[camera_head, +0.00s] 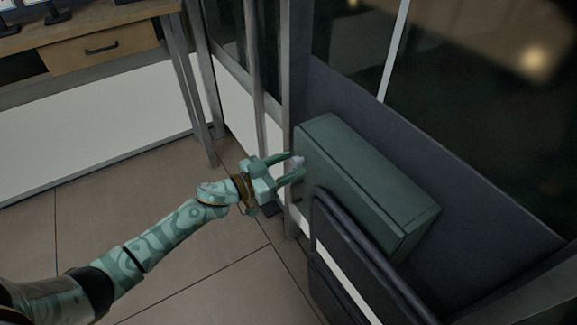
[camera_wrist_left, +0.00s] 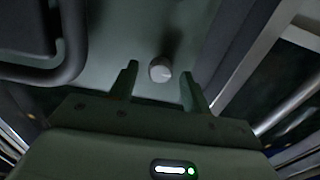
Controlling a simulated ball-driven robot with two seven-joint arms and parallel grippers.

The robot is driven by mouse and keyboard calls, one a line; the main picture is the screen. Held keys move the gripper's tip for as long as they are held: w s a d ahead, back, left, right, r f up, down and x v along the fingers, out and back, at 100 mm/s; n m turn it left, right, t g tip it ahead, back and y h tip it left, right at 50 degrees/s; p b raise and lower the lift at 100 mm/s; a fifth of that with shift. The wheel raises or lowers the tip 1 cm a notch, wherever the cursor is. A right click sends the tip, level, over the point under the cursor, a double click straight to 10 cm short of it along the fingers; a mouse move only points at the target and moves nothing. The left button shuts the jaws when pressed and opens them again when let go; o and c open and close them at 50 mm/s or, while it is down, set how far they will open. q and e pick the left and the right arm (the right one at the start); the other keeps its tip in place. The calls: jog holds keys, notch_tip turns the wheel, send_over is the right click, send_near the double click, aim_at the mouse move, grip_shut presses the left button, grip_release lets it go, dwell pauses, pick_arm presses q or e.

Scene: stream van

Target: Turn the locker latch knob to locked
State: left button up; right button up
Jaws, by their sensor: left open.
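The locker (camera_head: 365,180) is a grey-green box against the dark wall at the right of the head view. Its latch knob (camera_head: 299,162) is small, round and pale, on the locker's left end face. In the left wrist view the knob (camera_wrist_left: 160,69) stands out from the green face (camera_wrist_left: 125,25), a little beyond the fingertips and between their lines. My left gripper (camera_head: 297,167) is open, its fingers pointing at the knob, one on each side. In the wrist view the open gripper (camera_wrist_left: 160,85) shows a gap around the knob. My right gripper is not in view.
A dark tubular frame (camera_head: 350,245) stands just in front of the locker, close to my left gripper. Grey posts (camera_head: 285,100) rise behind the gripper. A wooden desk (camera_head: 90,45) with a drawer is at the upper left. The tiled floor (camera_head: 130,215) is clear.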

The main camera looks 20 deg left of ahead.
pick_arm(q)
jog(key=shift+w+d, duration=0.1)
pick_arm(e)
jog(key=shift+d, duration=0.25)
pick_arm(q)
jog(key=c, duration=1)
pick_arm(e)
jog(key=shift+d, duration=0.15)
pick_arm(q)
jog(key=shift+m, duration=0.4)
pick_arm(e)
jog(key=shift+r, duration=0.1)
pick_arm(q)
jog(key=m+p, duration=0.1)
jog(key=m, duration=0.6)
jog(key=shift+m, duration=0.3)
jog(key=m, duration=0.4)
jog(key=shift+f+m+b, duration=0.15)
jog(key=shift+m+b, duration=0.15)
jog(key=m+b, duration=0.1)
jog(key=m, duration=0.3)
jog(key=shift+m, duration=0.4)
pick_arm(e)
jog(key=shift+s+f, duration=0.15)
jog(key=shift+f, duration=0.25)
